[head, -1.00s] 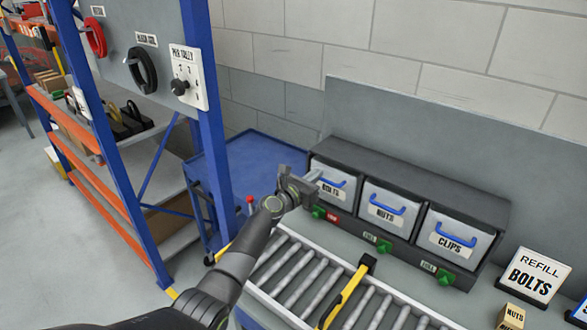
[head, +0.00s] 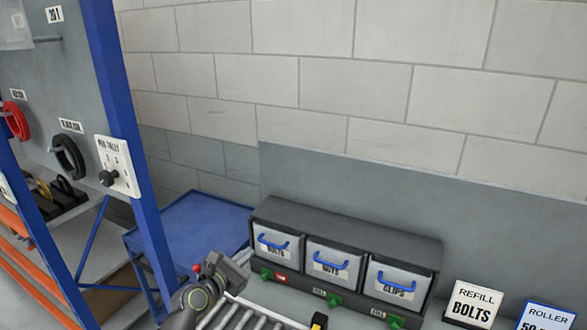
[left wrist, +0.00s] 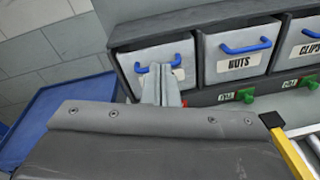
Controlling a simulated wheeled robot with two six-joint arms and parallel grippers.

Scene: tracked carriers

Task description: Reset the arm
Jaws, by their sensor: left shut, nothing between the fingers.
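My left gripper (head: 241,258) is shut and empty in the head view, low in the frame just left of the BOLTS bin. Its closed pale fingers (left wrist: 163,86) show in the left wrist view, overlapping the front of the BOLTS bin (left wrist: 143,57) and partly hiding its label. I cannot tell whether they touch it. The BOLTS bin (head: 263,252), with a blue handle, sits in a dark rack (head: 345,230). My right gripper is in neither view.
The NUTS bin (head: 335,263) and CLIPS bin (head: 396,281) sit beside it, with green knobs below. A roller conveyor (head: 237,318) lies in front. A blue cart (head: 205,225) and a blue post (head: 128,130) stand left. A REFILL BOLTS sign (head: 473,303) stands right.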

